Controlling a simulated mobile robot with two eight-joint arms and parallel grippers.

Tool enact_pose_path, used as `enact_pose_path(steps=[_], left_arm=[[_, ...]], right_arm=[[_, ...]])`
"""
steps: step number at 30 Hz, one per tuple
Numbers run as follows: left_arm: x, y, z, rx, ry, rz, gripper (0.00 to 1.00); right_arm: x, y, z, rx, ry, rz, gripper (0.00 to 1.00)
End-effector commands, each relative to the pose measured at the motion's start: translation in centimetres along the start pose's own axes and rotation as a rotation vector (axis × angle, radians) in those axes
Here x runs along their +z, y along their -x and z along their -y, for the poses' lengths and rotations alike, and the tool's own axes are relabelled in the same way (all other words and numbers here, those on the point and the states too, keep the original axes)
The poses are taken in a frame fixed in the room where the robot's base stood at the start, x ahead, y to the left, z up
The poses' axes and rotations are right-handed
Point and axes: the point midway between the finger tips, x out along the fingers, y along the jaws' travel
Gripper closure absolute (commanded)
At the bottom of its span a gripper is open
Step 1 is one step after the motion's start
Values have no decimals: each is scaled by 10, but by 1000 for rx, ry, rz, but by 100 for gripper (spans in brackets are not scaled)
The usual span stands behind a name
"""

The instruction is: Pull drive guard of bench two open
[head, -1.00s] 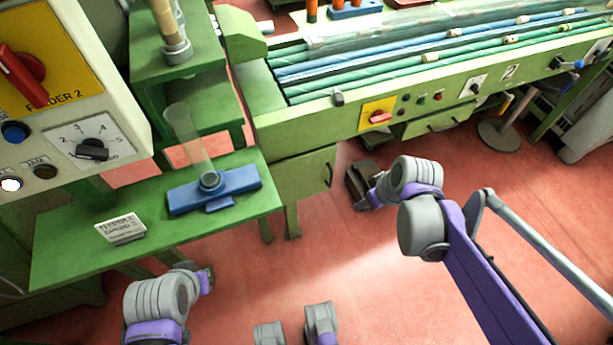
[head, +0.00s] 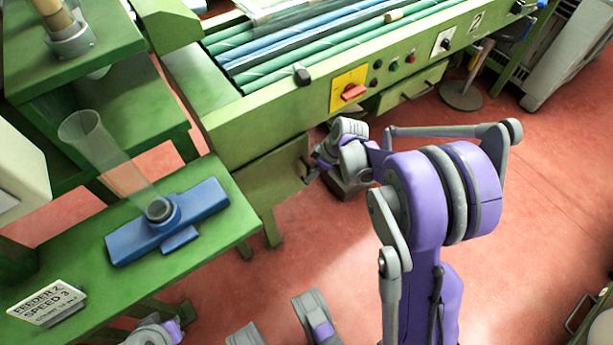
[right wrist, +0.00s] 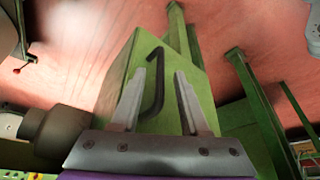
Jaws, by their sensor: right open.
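The drive guard of bench two is the green panel (head: 255,185) below the bench's left end, and it looks closed. Its dark handle (right wrist: 156,75) shows in the right wrist view, standing on the green guard face (right wrist: 195,95). My right gripper (head: 312,172) is at the handle side of the guard in the head view. In the right wrist view my right gripper (right wrist: 158,98) is open, with the handle between the lines of its two fingers. I cannot tell whether they touch it. My left gripper's jaws are not in view; only part of that arm shows low left.
Bench two (head: 265,125) carries green and blue rods and a yellow panel with a red switch (head: 353,92). A drawer (head: 410,88) sits under it. A green table (head: 95,290) with a blue tube holder (head: 185,215) stands left.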

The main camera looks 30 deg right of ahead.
Motion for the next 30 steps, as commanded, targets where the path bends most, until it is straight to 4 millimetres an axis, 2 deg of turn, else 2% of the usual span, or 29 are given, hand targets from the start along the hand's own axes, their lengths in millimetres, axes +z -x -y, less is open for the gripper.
enact_pose_path(steps=[1, 6, 17, 18, 20, 25, 30], left_arm=[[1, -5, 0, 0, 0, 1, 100], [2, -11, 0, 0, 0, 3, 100], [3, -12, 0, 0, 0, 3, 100], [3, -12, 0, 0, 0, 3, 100], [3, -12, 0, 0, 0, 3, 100], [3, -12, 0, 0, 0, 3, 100], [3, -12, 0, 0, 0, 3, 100]], right_arm=[[0, -12, 0, -1, 1, 0, 55], [0, -30, 0, 0, 1, 0, 55], [0, -35, 0, 1, 0, 0, 55], [0, -35, 0, 1, 0, 0, 57], [0, -35, 0, 1, 0, 0, 68], [0, -35, 0, 1, 0, 0, 98], [0, -35, 0, 1, 0, 0, 100]])
